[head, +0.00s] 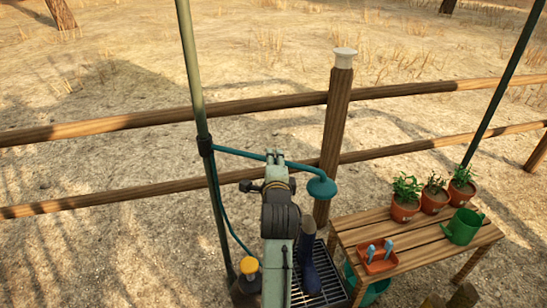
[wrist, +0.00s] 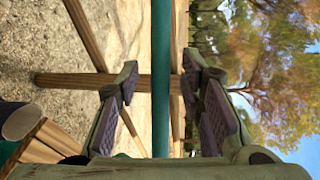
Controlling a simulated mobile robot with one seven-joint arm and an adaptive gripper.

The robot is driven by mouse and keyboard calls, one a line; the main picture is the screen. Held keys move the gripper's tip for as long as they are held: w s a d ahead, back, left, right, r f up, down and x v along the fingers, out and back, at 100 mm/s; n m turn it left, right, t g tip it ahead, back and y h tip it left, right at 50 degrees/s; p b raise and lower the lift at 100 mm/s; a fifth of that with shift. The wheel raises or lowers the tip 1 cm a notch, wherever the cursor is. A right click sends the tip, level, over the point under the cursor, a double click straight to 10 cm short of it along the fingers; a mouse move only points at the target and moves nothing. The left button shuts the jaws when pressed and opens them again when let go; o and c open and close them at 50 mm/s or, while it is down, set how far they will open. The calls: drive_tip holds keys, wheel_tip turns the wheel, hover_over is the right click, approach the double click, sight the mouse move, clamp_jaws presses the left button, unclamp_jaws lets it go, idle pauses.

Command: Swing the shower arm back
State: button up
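The teal shower arm (head: 237,153) reaches right from a clamp on a dark green pole (head: 194,90) and ends in a round teal shower head (head: 322,187). A thin teal hose (head: 220,207) hangs along the pole. My gripper (head: 274,156) is at the middle of the shower arm. In the wrist view the teal tube (wrist: 160,70) runs between the two fingers of my gripper (wrist: 160,100), with a gap on each side. The fingers are open and straddle the tube. My arm hides part of the ground below it.
A slatted wooden table (head: 352,237) at right holds potted plants (head: 405,200), a green watering can (head: 463,227) and an orange tray (head: 377,257). Blue boots (head: 308,262) stand on a metal grate (head: 328,285). A wooden rail fence (head: 110,122) and post (head: 337,115) are behind.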

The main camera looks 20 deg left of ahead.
drive_tip(key=shift+x, duration=0.85)
drive_tip(key=shift+c, duration=0.4)
clamp_jaws()
